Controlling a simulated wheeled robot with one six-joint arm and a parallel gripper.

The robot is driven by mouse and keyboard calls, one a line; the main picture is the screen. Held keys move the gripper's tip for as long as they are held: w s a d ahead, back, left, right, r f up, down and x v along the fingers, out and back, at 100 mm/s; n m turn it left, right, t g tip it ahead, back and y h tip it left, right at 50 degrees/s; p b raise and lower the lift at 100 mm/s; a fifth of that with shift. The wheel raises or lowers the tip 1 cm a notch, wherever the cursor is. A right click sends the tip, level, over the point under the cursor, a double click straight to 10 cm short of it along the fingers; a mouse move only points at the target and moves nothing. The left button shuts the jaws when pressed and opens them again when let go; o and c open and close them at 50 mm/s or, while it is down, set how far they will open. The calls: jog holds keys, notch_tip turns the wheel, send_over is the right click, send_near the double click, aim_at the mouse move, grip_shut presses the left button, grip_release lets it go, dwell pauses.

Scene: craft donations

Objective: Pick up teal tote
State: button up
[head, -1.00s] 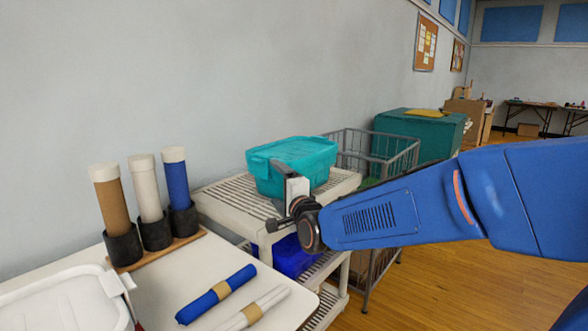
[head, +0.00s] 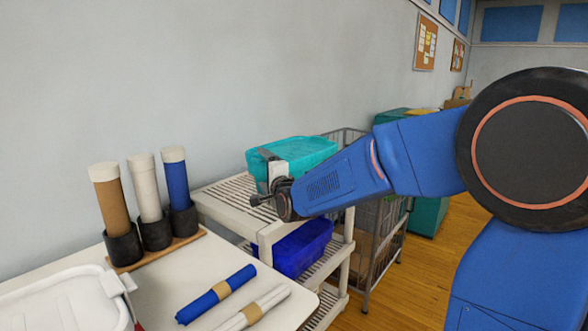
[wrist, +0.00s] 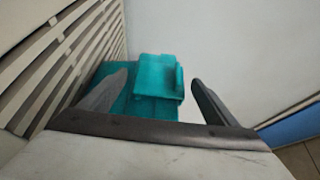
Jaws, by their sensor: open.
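The teal tote (head: 312,150) is a lidded plastic tub on the top shelf of the white slatted cart. My gripper (head: 267,162) is at its near left side, in front of its lower wall, and hides part of it. In the wrist view the jaws (wrist: 159,79) are spread open, and the teal tote (wrist: 155,78) shows between and beyond the fingertips, with the left finger overlapping it. I cannot tell whether either finger touches it.
The cart (head: 225,198) holds a blue bin (head: 303,250) on a lower shelf. A wire cart (head: 388,235) stands behind it. A table (head: 160,290) with upright tubes (head: 147,190), rolled pieces (head: 216,294) and a white bin (head: 65,300) is at near left. The wall is behind.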

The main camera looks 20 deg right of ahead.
jog(key=shift+w+a, duration=0.15)
jog(key=shift+w, duration=0.95)
jog(key=shift+r, duration=0.1)
jog(key=c, duration=1.3)
